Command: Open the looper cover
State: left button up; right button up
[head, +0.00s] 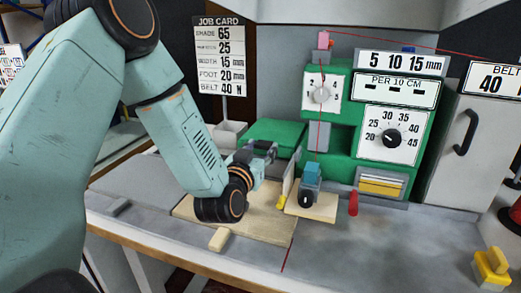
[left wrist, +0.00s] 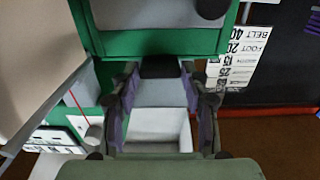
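A low green housing (head: 275,131) projects left from the green machine. It seems to be where the looper cover is, but the cover's edges cannot be made out. My left gripper (head: 263,152) is at the near side of this housing, above the wooden board. In the left wrist view, the two fingers of my left gripper (left wrist: 159,80) stand apart. A small dark block (left wrist: 160,67) shows between their tips, just below the green frame (left wrist: 160,42) with a grey face. Whether the fingers touch the block cannot be told. My right gripper is out of view.
A white bin (head: 228,134) stands behind my left gripper. A wooden board (head: 240,222) with a small block lies in front. A presser unit (head: 312,182) and red lever (head: 353,203) are to the right.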

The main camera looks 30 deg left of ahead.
pick_arm(q)
grip_shut()
dwell(0.4)
